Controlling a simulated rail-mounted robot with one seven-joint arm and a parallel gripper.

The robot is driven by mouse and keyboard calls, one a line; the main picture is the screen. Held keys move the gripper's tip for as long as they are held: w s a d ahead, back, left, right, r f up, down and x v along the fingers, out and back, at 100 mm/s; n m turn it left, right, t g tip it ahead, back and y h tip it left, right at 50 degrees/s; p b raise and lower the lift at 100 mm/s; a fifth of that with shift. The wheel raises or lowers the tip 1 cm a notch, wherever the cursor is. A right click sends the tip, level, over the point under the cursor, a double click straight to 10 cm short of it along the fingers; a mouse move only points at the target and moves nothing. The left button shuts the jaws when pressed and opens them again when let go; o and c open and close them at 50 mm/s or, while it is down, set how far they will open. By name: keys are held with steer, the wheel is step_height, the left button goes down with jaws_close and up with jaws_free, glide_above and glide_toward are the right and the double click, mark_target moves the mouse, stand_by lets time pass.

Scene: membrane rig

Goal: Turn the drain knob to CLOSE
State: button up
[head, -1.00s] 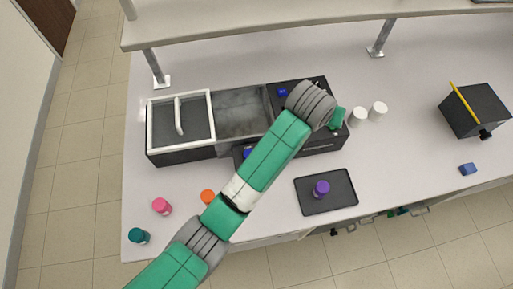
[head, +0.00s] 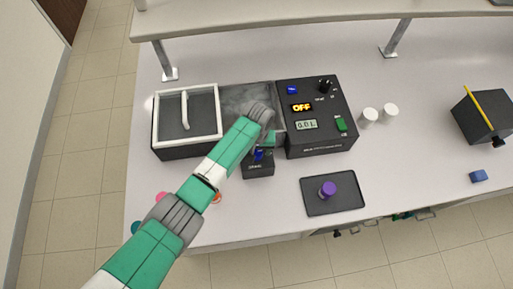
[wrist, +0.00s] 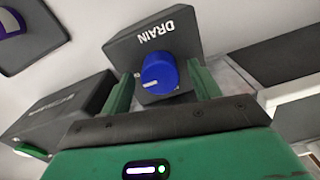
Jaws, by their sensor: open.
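The drain knob (wrist: 160,74) is a round blue knob on a dark box (wrist: 134,47) marked DRAIN in the wrist view. A short white line on the knob points toward the lower left of that view. The position labels beside the knob are mostly hidden. My gripper (wrist: 161,72) is open, with one green finger on each side of the knob; I cannot tell whether they touch it. In the head view, the drain box (head: 258,170) stands at the front of the rig, and its blue knob (head: 258,154) shows beside my gripper (head: 267,142).
A black control box (head: 318,120) with an OFF display stands right of the drain box. A tray (head: 349,203) with a purple-topped item (head: 327,189) lies at front right. White jars (head: 369,116) stand beyond the control box.

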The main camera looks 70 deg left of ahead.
steer(key=shift+f, duration=0.15)
steer(key=c, duration=1)
